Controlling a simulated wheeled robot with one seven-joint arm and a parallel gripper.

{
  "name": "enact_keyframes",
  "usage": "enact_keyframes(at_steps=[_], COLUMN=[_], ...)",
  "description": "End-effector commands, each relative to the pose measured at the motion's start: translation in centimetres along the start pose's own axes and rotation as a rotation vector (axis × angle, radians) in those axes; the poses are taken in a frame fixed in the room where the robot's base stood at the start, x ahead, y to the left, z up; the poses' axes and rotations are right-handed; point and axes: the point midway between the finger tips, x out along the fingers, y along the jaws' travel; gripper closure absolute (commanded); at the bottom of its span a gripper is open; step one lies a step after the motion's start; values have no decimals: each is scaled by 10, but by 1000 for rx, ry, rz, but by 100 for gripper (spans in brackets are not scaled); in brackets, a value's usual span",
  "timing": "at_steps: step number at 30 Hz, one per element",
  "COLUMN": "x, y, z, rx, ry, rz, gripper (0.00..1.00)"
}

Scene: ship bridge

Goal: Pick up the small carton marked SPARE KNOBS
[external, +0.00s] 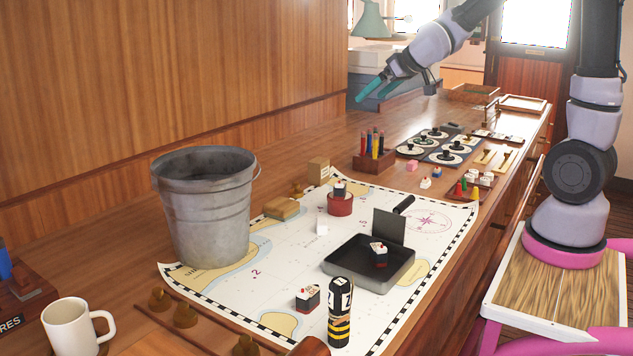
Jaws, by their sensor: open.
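My gripper (374,90), with teal fingers, is open and empty. It is raised above the counter at the upper middle of the external view, tilted down to the left. A small tan carton (318,172) stands at the back edge of the chart, between the metal bucket and the pencil block. No lettering can be read on it at this size, so I cannot confirm that it is marked SPARE KNOBS. My gripper is well above and apart from it.
The tall metal bucket (207,210) stands left of the carton. The pencil block (374,163) is to its right. The chart (290,235) carries a dark pan (348,272), a red round holder (340,207) and small ship-like blocks. A white mug (70,328) stands at front left.

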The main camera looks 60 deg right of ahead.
Motion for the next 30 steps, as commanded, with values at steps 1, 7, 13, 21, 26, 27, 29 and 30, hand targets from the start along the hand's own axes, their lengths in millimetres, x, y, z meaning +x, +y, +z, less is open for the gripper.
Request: enact_keyframes(at_steps=[1,7,13,21,26,27,29,30], x=[28,124,208,262,278,283,293,299], y=[8,29,47,55,53,52,50,48], z=[0,3,31,66,68,66,64,61], rx=[-19,-97,-141,-156,-158,-159,-158,-159], ry=[10,103,202,301,317,318,317,317], rz=[1,-34,-103,-176,-188,-189,-188,-187], gripper=[0,0,0,0,0,0,0,0])
